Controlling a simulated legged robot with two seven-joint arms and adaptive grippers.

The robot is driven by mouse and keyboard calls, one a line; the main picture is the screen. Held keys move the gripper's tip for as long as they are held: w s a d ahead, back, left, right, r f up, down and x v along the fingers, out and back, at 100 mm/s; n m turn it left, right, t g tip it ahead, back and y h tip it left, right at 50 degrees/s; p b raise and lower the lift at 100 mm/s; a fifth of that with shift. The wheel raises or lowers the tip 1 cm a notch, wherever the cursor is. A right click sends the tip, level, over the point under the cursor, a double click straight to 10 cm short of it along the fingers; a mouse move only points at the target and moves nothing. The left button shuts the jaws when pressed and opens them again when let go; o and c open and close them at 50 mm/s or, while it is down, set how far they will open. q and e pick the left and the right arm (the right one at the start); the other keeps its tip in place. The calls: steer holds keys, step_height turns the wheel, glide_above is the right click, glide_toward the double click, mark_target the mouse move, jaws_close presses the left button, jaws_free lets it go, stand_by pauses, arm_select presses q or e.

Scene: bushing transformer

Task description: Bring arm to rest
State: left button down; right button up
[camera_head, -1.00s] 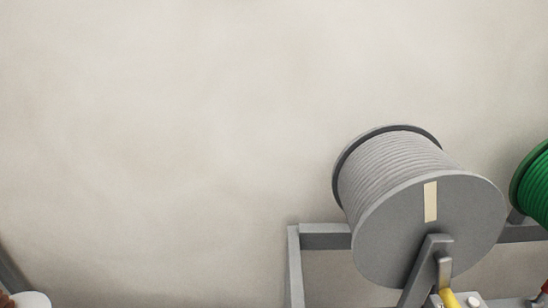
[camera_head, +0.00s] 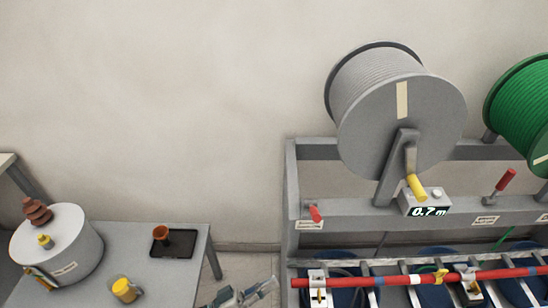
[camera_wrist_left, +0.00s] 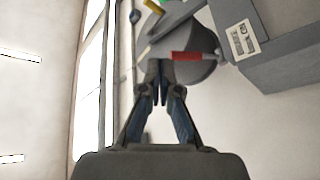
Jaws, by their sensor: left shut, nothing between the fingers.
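My left gripper (camera_head: 266,287) shows at the bottom edge of the head view, between the grey table and the reel rack. Its fingers point to the right and the arm behind it is cut off by the frame. In the left wrist view its fingers (camera_wrist_left: 160,90) meet at the tips, with nothing between them. A grey rounded part and a red handle (camera_wrist_left: 190,56) show behind the fingertips there. My right gripper is in neither view.
A rack (camera_head: 292,190) with a grey cable reel (camera_head: 385,125) and a green reel (camera_head: 525,105) stands at right. A red bar (camera_head: 350,283) crosses its front.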

arm_select(q)
steer(key=w+a+f+t+y, duration=0.1)
steer(key=w+f+y, duration=0.25)
steer(key=f, duration=0.45)
steer(key=w+a+f+t+y, duration=0.1)
steer(key=w+f+y, duration=0.3)
steer(key=f, duration=0.5)
steer(key=a+f+n+g+y, duration=0.1)
steer(key=a+f+y, duration=0.2)
steer(key=f, duration=0.6)
steer(key=a+f+y, duration=0.3)
steer(key=a+f, duration=0.1)
steer(key=f, duration=0.5)
steer(key=s+a+f+g+y, duration=0.2)
steer(key=s+a+f+g, duration=0.2)
steer(key=s+f, duration=0.7)
steer(key=s+a+f+g+y, duration=0.3)
steer(key=s+a+f, duration=0.4)
steer(key=s+f, duration=0.4)
steer(key=s+g, duration=0.1)
steer(key=s, duration=0.2)
steer(key=shift+n+y+p, duration=0.35)
steer(key=shift+n, duration=0.05)
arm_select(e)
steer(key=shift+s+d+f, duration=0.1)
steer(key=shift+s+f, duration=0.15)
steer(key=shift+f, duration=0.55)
